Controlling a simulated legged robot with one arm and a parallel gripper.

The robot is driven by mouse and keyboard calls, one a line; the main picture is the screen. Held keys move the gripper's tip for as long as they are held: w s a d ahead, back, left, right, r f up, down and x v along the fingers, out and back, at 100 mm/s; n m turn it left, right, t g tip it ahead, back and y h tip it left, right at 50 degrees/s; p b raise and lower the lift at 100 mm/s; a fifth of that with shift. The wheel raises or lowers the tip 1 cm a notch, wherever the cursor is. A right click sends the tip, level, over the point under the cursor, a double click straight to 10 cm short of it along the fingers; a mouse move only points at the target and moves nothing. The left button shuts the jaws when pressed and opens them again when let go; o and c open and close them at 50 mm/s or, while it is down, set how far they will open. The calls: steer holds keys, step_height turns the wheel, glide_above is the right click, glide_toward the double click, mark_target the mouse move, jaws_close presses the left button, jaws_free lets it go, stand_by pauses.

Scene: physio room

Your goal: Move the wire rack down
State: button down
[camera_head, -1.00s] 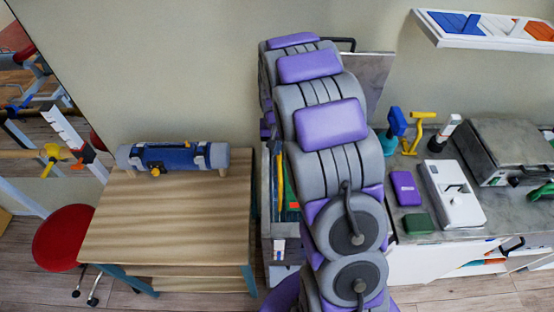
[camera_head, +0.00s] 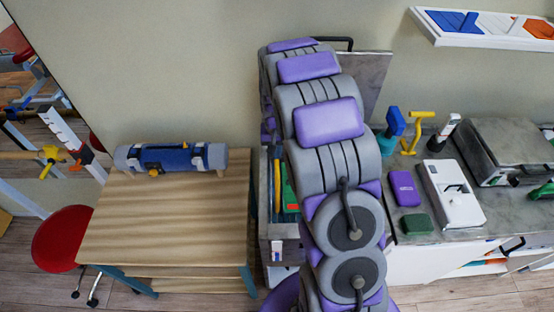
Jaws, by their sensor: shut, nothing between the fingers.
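I cannot make out a wire rack in this view. My arm rises through the middle of the picture and covers much of what stands behind it. My gripper is hidden behind the arm, so its fingers do not show. Behind the arm stands a grey open-topped metal container (camera_head: 265,205), with yellow, green and orange upright items (camera_head: 283,190) partly visible inside. A grey panel (camera_head: 372,78), looking like a raised lid, stands behind the arm with a dark handle (camera_head: 345,43) near its top.
A wooden table (camera_head: 165,225) with a blue-grey roll (camera_head: 170,158) is left of the container, beside a red stool (camera_head: 62,238). At right, a grey counter (camera_head: 415,165) holds a white device (camera_head: 452,193) and several small items. A wall shelf (camera_head: 490,40) hangs above.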

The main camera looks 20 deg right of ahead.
steer(key=shift+d+f, duration=0.25)
steer(key=shift+f, duration=0.15)
steer(key=shift+a+r, duration=0.3)
steer(key=shift+a+r+p, duration=0.2)
steer(key=shift+r+p, duration=0.1)
steer(key=shift+r, duration=0.45)
steer(key=shift+d+r+p, duration=0.2)
steer(key=shift+r+p, duration=0.2)
steer(key=shift+r, duration=0.7)
steer(key=shift+d+r+p, duration=0.15)
steer(key=shift+r+p, duration=0.2)
steer(key=shift+r, duration=0.75)
steer(key=r, duration=0.2)
steer(key=shift+a+r+p, duration=0.25)
steer(key=shift+r+p, duration=0.1)
steer(key=shift+d, duration=0.1)
